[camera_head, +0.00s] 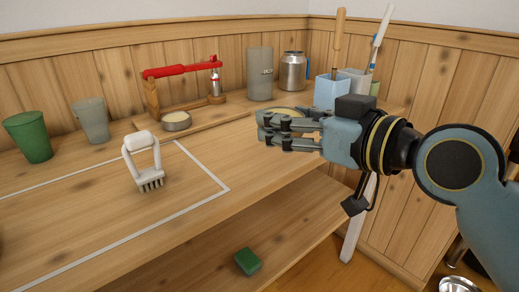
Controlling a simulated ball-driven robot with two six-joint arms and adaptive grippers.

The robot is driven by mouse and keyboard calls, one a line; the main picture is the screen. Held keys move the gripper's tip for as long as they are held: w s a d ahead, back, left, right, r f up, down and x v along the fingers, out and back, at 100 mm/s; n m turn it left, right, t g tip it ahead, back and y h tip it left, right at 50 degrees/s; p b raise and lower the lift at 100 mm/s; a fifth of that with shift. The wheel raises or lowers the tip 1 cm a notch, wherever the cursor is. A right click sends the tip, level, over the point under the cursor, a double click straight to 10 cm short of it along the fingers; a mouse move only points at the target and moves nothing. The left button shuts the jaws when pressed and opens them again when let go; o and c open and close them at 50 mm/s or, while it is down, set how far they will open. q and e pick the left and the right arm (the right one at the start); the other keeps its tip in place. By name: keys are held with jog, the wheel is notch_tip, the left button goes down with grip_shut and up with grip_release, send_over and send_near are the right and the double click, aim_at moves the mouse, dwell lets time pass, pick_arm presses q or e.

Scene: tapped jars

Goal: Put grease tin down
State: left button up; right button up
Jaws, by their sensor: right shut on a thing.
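My right gripper (264,132) reaches in from the right, over the right part of the bench. It is shut on a round, shallow tin with a pale yellow top, the grease tin (282,112). The fingers cover most of the tin's near side, so its lower part is hidden. I cannot tell whether it touches the surface beneath. A similar tin (175,124) with a cream top stands on the raised wooden board, left of the gripper. My left gripper is not in view.
A white-handled brush (151,178) stands inside a white outline. Green (28,138) and grey (92,122) cups stand left. A red-handled device (180,70), grey cylinder (259,73), silver can (292,72) and blue container (326,92) stand behind. A green block (248,261) lies below.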

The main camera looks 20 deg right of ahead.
jog(key=b, duration=0.3)
send_over(248, 165)
notch_tip(248, 165, down, 6)
jog(key=shift+w+f, duration=0.1)
jog(key=shift+f, duration=0.1)
notch_tip(248, 165, down, 3)
jog(key=shift+f+b, duration=0.2)
jog(key=shift+b, duration=0.4)
jog(key=shift+f, duration=0.35)
jog(key=shift+r, duration=0.1)
jog(key=o, duration=1.2)
jog(key=shift+f, duration=0.2)
jog(key=o, duration=0.4)
